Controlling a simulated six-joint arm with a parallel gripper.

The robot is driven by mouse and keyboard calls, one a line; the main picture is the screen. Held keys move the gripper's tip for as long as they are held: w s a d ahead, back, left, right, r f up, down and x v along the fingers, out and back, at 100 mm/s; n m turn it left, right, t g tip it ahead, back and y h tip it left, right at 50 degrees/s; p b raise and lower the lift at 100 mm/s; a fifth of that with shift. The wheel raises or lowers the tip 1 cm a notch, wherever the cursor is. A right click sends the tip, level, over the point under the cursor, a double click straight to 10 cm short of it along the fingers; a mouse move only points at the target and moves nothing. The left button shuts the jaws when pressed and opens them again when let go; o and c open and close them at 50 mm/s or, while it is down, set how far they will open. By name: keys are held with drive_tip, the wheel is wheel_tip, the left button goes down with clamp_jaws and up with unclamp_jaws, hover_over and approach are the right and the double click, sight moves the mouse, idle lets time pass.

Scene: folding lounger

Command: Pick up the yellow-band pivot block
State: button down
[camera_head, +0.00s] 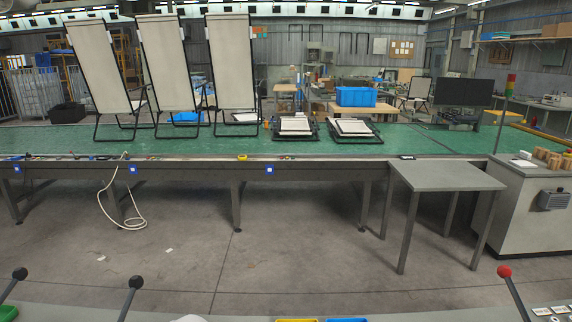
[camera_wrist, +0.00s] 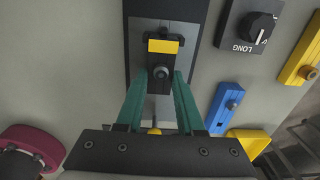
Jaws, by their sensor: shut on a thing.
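The yellow-band pivot block (camera_wrist: 160,68) is a small black block with a yellow band across its upper part and a round grey bolt below the band. In the wrist view it is between the two green fingers of my gripper (camera_wrist: 164,78). My gripper is shut on its lower part, one finger on each side. The block is over a dark rectangular plate with a lighter grey area; I cannot tell whether it touches the plate. I cannot make out the block or my gripper in the head view.
In the wrist view, a black LONG knob (camera_wrist: 258,27), a blue block (camera_wrist: 225,105) and a yellow block (camera_wrist: 303,62) lie to the right. A maroon round part (camera_wrist: 35,143) is at lower left. In the head view, loungers (camera_head: 165,62) stand on a green conveyor (camera_head: 220,140).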

drive_tip(key=shift+r, duration=0.1)
idle(0.4)
drive_tip(key=shift+r, duration=2.95)
